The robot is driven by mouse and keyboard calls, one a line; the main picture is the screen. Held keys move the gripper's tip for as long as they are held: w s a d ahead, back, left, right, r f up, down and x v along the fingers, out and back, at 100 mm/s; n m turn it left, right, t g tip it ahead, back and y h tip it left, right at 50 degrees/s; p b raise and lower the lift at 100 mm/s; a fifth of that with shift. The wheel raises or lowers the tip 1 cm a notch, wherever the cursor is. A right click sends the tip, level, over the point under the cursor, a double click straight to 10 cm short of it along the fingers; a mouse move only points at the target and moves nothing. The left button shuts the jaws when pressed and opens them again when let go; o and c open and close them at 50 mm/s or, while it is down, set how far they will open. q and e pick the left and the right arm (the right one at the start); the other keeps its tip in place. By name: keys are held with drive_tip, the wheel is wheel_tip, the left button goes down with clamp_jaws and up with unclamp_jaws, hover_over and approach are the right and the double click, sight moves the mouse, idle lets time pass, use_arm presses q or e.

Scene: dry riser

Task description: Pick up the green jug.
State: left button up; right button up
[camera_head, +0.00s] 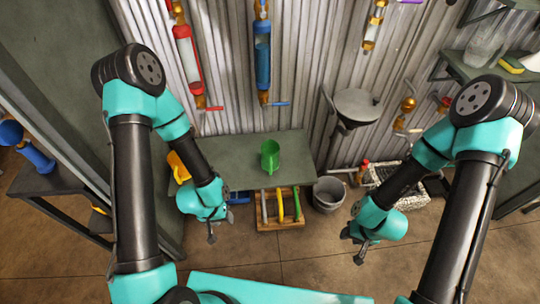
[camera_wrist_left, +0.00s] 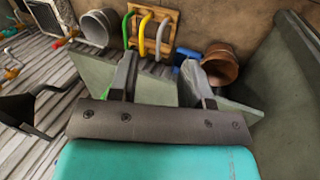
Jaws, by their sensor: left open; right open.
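The green jug (camera_head: 270,156) stands upright on the grey-green bench in the head view. In the left wrist view only slivers of green show behind my left gripper's fingers, and the rest is hidden. My left gripper (camera_head: 212,232) is to the left of the jug and nearer to me, open and empty. Its two spread fingers show in the left wrist view (camera_wrist_left: 157,80). My right gripper (camera_head: 359,250) is open and empty, to the right of the jug and nearer to me, over the floor.
The bench (camera_head: 228,150) stands against a corrugated wall. A wooden rack (camera_head: 280,224) with coloured handles and a grey bucket (camera_head: 328,194) are at its front. A grey basin (camera_head: 356,105) is to the right. Red and blue pipes hang above.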

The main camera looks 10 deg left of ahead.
idle(0.4)
use_arm(q)
drive_tip(key=o, duration=0.9)
